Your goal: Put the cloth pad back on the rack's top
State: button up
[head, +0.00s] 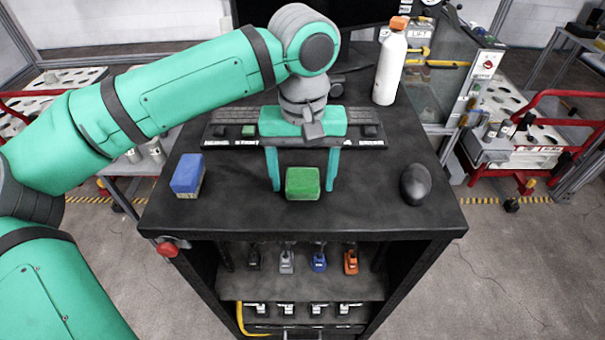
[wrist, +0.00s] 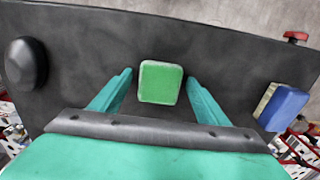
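A green block-shaped pad (head: 303,183) lies on the black top of the rack (head: 350,215), near its front edge. It also shows in the wrist view (wrist: 160,82). A blue pad with a pale layer (head: 187,175) lies to the left; in the wrist view it is at the right (wrist: 286,106). I cannot tell from the pictures which one is the cloth pad. My gripper (head: 303,187) is open, pointing down, with its teal fingers on either side of the green pad. Gaps show on both sides in the wrist view (wrist: 160,78); I cannot tell the exact fingertip height.
A dark rounded object (head: 415,184) sits to the right on the top. A white bottle with an orange cap (head: 391,65) stands at the back right. A long dark strip (head: 225,133) runs behind my gripper. Shelves below hold several tools (head: 318,258).

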aim_at(303, 180)
jog(key=shift+r, duration=0.1)
notch_tip(303, 180, up, 12)
dwell(0.7)
dwell(0.3)
